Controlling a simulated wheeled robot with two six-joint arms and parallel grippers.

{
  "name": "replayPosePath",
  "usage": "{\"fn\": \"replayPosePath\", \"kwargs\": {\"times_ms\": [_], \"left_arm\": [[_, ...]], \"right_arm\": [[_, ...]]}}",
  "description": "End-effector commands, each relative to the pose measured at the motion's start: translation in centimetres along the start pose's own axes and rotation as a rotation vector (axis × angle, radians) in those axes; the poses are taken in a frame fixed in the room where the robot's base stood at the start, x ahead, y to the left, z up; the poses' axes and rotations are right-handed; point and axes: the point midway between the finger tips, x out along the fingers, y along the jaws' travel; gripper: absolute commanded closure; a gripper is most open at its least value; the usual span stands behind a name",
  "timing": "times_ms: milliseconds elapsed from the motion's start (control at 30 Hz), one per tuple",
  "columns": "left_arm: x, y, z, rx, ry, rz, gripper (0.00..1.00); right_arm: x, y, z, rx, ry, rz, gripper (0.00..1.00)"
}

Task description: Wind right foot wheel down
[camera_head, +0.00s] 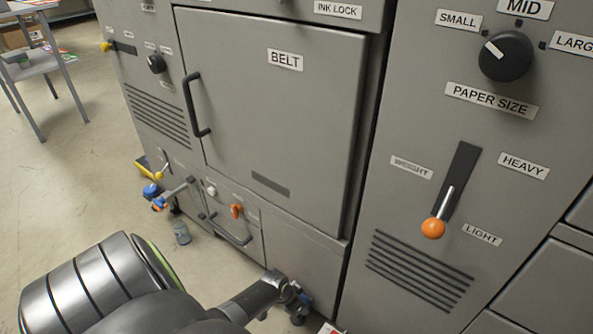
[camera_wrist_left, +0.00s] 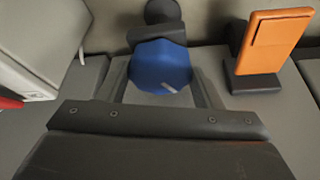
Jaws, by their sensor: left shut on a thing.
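The right foot wheel is a blue, many-sided knob (camera_wrist_left: 160,67) in the left wrist view, with a small light grey peg on its face. My left gripper (camera_wrist_left: 163,88) is shut on it, with one finger on each side. In the head view my left arm reaches in from the bottom left, and the gripper (camera_head: 288,292) is low at the foot of the grey machine (camera_head: 300,262). Only small blue bits of the wheel show there, and the rest is hidden by the gripper. My right gripper is not in view.
An orange tab (camera_wrist_left: 274,40) on a dark mount is close to the right of the wheel. The other foot has a blue wheel (camera_head: 152,190) at the left. A grey cylinder (camera_head: 182,233) stands on the floor. A lower door with a handle (camera_head: 230,231) is nearby.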

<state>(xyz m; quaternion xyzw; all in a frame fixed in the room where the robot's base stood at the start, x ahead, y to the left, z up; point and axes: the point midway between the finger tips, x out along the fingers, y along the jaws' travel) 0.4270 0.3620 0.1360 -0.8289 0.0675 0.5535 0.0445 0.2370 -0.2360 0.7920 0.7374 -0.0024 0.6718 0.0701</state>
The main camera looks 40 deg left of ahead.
Motion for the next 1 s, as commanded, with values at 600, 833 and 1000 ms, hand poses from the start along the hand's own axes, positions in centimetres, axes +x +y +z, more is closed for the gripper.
{"fn": "replayPosePath", "kwargs": {"times_ms": [600,833,1000], "left_arm": [[0.0,0.0,0.1,0.005,-0.002,0.0,0.19],[-0.2,0.0,0.0,0.005,-0.001,0.0,0.19],[-1.8,-0.1,-0.1,0.006,0.0,-0.001,0.19]], "right_arm": [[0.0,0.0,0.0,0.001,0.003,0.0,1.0],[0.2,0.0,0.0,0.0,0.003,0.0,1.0],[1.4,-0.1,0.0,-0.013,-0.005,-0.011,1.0]]}}
